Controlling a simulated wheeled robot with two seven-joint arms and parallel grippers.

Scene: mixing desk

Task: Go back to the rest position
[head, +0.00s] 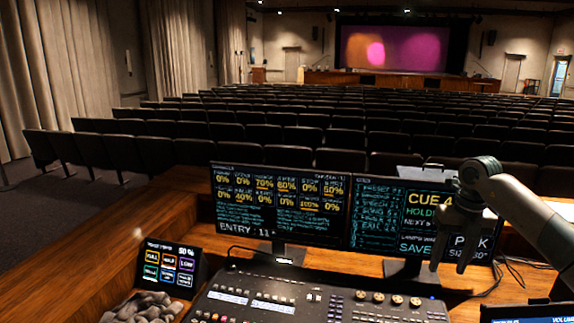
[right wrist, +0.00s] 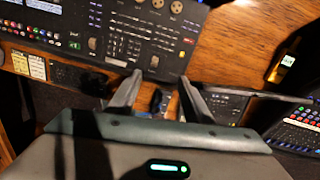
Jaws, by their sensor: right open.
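My right gripper (head: 454,240) is raised in front of the right monitor in the head view, its arm coming in from the right edge. Its fingers point down and are apart. In the right wrist view the two fingers of my right gripper (right wrist: 156,92) show spread with nothing between them. The mixing desk (head: 300,300) is at the bottom of the head view, and it also shows at the top left of the right wrist view (right wrist: 120,35). My left gripper is not in view.
Two monitors (head: 285,207) stand behind the desk; my gripper covers part of the right one (head: 385,215). A small touch panel (head: 170,270) and a grey crumpled heap (head: 142,307) are at left. A handheld device (right wrist: 284,64) lies on the wood at right in the wrist view.

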